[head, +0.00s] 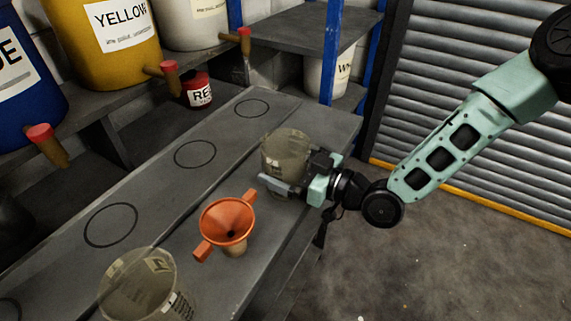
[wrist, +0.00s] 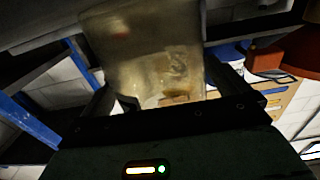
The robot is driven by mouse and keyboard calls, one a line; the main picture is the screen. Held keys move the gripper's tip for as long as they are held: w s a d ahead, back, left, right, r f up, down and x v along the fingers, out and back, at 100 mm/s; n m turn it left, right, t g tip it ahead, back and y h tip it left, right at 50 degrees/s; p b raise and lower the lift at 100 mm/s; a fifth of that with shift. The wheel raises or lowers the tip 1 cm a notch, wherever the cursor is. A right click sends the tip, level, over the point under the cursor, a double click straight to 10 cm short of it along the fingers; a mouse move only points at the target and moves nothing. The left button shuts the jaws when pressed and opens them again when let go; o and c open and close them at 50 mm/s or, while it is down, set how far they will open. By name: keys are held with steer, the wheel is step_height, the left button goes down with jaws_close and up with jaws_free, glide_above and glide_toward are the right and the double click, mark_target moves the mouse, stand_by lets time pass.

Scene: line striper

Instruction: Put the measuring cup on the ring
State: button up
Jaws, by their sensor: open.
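A translucent brownish measuring cup (head: 285,150) stands upright near the far right end of the grey bench. My gripper (head: 295,175) is open, its fingers on either side of this cup. The wrist view shows the cup (wrist: 155,55) between the two fingers; I cannot tell whether they touch it. A second measuring cup (head: 140,290) stands at the near end of the bench. Black rings are drawn on the bench: a far one (head: 252,118), a middle one (head: 195,168) and a larger near one (head: 111,245). These three are empty. Another ring is cut off at lower left.
An orange funnel (head: 227,220) stands on the bench between the two cups, close to my gripper. Blue, yellow (head: 97,40) and white drums with red-tipped taps (head: 165,70) line the shelf behind. A small red tin (head: 197,90) sits below them. The bench's right edge drops to floor.

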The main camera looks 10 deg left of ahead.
steer(key=shift+a, duration=0.1)
steer(key=shift+c, duration=0.3)
steer(key=c, duration=0.9)
steer(key=shift+r, duration=0.1)
steer(key=shift+c, duration=0.2)
